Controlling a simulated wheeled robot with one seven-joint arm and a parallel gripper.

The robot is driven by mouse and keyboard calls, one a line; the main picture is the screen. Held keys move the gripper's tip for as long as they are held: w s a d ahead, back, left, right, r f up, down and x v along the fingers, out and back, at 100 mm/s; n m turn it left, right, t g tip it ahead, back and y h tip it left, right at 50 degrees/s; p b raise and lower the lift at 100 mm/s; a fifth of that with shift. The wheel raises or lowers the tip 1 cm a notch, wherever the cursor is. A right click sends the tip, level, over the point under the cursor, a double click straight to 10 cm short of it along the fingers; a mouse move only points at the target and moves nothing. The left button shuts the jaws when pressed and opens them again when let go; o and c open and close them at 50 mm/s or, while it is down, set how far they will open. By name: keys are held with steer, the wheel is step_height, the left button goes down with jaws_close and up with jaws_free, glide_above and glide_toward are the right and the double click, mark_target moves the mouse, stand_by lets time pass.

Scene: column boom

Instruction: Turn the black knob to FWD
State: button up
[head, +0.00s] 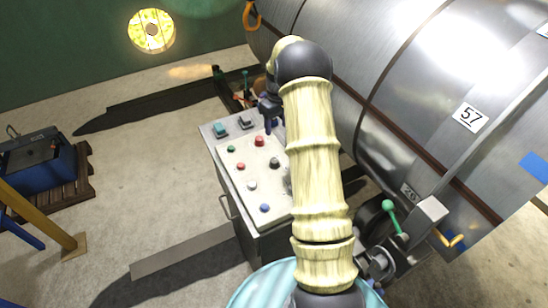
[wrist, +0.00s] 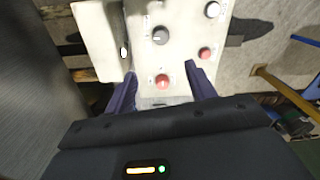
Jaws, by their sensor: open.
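The black knob (head: 274,162) sits on the sloped white panel of a grey control box (head: 240,205), partly beside my arm in the head view. In the wrist view the black knob (wrist: 160,35) lies beyond the fingertips, with a light pointer mark on it; the lettering around it is too small to read. My gripper (wrist: 160,72) is open and empty, its two dark blue fingers on either side of a red button (wrist: 163,81) in the picture. In the head view my gripper (head: 270,122) is over the panel's far end, apart from the knob.
A second red button (wrist: 205,53) and a white one (wrist: 212,9) are close by. Teal and dark switches (head: 220,131) line the panel's far edge. A large metal tank (head: 400,90) stands close on the right. Open floor (head: 150,180) lies left.

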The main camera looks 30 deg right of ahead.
steer(key=p, duration=0.6)
glide_toward(275, 160)
step_height(275, 160, down, 8)
steer(key=shift+d+f, duration=0.1)
steer(key=shift+s+f, duration=0.1)
steer(key=shift+f, duration=0.15)
steer(key=shift+a+f+p, duration=0.3)
steer(key=shift+a+f, duration=0.1)
steer(key=shift+a, duration=0.1)
steer(key=shift+d, duration=0.15)
steer(key=shift+c, duration=0.8)
steer(key=shift+d, duration=0.1)
steer(key=c, duration=0.8)
